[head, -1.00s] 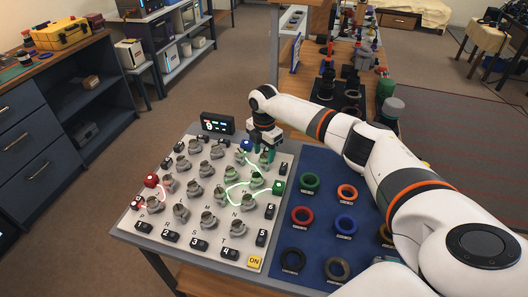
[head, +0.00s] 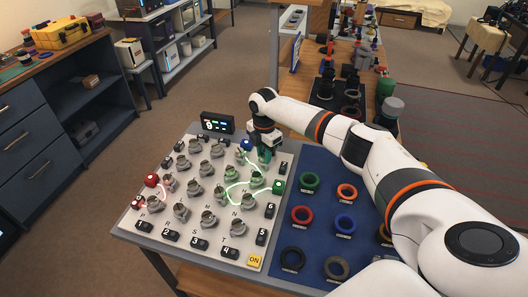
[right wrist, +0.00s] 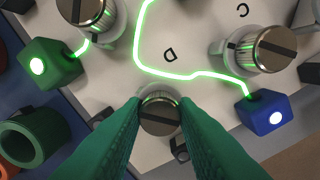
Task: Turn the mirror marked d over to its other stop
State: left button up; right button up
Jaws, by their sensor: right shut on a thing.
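The mirror marked d (right wrist: 160,112) is a round metal knob with a dark slot across its top, in the right wrist view, close to the printed letter D (right wrist: 170,55). My right gripper (right wrist: 160,118) has its two green fingers shut on this knob, one on each side. In the head view my right gripper (head: 264,154) is at the far right corner of the pale board (head: 192,246) and hides most of this mirror. The stops of the mirror are hidden. My left gripper is not in view.
A green block (right wrist: 48,62) and a blue block (right wrist: 265,115) stand near the held knob, with a glowing green line on the board. Other knobs (right wrist: 262,50) stand close by. A blue mat (head: 319,234) with coloured rings lies to the right.

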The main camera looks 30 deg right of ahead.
jog(key=m+p, duration=0.2)
jog(key=m, duration=0.1)
jog(key=shift+r+p, duration=0.2)
jog(key=shift+p, duration=0.2)
jog(key=m+p, duration=0.2)
jog(key=m, duration=0.3)
jog(key=shift+p, duration=0.3)
jog(key=m+p, duration=0.2)
jog(key=m, duration=0.2)
jog(key=shift+m, duration=0.3)
jog(key=m+p, duration=0.1)
jog(key=m, duration=0.3)
jog(key=shift+w+m+p, duration=0.1)
jog(key=shift+m+p, duration=0.2)
jog(key=shift+p, duration=0.1)
jog(key=shift+d+f+m, duration=0.1)
jog(key=shift+m, duration=0.2)
jog(key=o, duration=1)
